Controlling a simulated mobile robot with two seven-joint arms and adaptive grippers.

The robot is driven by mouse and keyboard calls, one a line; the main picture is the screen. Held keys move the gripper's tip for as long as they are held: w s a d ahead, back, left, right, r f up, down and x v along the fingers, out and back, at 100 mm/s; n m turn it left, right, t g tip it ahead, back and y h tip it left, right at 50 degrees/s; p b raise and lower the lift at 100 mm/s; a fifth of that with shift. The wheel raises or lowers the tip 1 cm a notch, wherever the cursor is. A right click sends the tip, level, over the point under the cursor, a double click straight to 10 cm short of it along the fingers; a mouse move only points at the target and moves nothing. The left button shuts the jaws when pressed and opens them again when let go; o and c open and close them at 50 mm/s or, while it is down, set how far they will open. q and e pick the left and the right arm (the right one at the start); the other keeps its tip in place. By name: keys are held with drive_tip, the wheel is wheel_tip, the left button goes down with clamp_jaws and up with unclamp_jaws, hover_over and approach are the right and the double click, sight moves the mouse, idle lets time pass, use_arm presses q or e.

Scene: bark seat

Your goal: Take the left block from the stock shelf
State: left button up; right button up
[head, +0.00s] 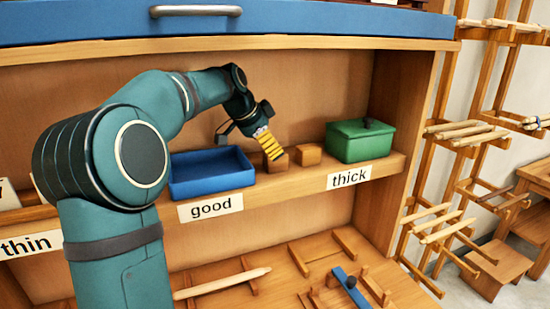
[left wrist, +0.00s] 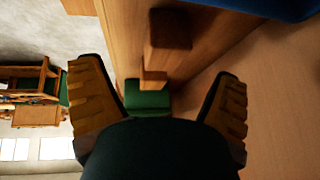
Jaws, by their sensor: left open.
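Two small brown wooden blocks sit on the stock shelf (head: 300,178). The left block (head: 276,164) is darker, and the right block (head: 308,153) stands a little apart from it. My left gripper (head: 271,148) comes in from the upper left, its yellow ribbed fingers at the left block and partly covering it. In the left wrist view the gripper (left wrist: 159,69) is spread open and empty, with the left block (left wrist: 170,30) near the top and the right block (left wrist: 153,80) beyond. I cannot tell whether a finger touches the left block. My right gripper is not in view.
A blue tray (head: 210,187) stands left of the blocks, above the "good" label. A green lidded box (head: 361,142) stands right, above "thick". A blue drawer front (head: 300,22) overhangs the shelf. A bench with wooden parts (head: 300,278) lies below; racks (head: 465,135) stand right.

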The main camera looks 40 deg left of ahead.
sight(279, 159)
use_arm(q)
drive_tip(key=shift+w+d+f, duration=0.25)
drive_tip(key=shift+f, duration=0.4)
drive_tip(key=x, duration=0.5)
drive_tip(key=shift+w+a+b, duration=0.3)
drive_tip(key=shift+w, duration=0.2)
drive_tip(key=shift+s, duration=0.1)
drive_tip(key=c, duration=1.4)
